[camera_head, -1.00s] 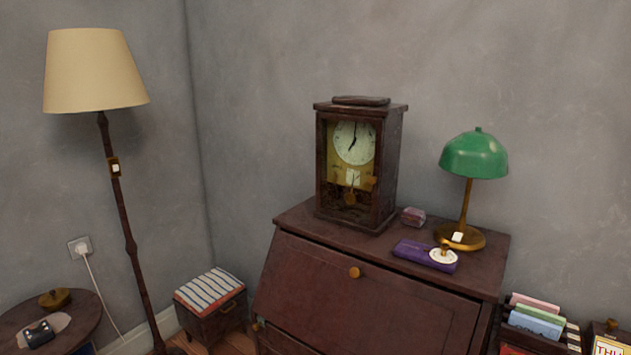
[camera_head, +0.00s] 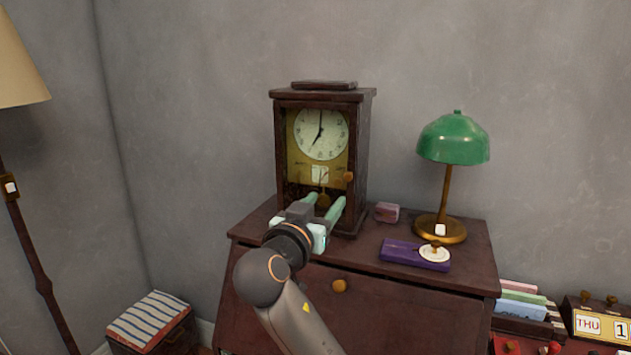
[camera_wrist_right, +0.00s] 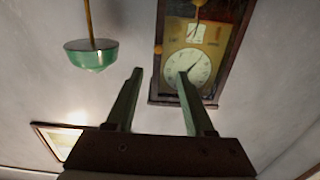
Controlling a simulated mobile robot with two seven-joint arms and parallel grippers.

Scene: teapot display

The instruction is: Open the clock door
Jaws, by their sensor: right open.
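The wooden clock (camera_head: 369,140) stands upright on the desk, with a pale dial (camera_head: 320,133) and a pendulum behind its front door. The door looks shut. Its small round knob (camera_head: 348,176) is at the right edge of the door. My right gripper (camera_head: 327,199) is open and empty, with its green fingers pointing at the lower front of the clock, below the knob in the head view. In the right wrist view, the clock (camera_wrist_right: 238,45) appears upside down, and the knob (camera_wrist_right: 158,48) shows beyond the open fingertips (camera_wrist_right: 160,73). My left gripper is out of view.
The desk top (camera_head: 476,240) also holds a green lamp (camera_head: 453,140), a small pinkish box (camera_head: 387,212) and a purple case (camera_head: 400,253) right of the clock. A striped stool (camera_head: 150,318) is at lower left. The wall stands close behind.

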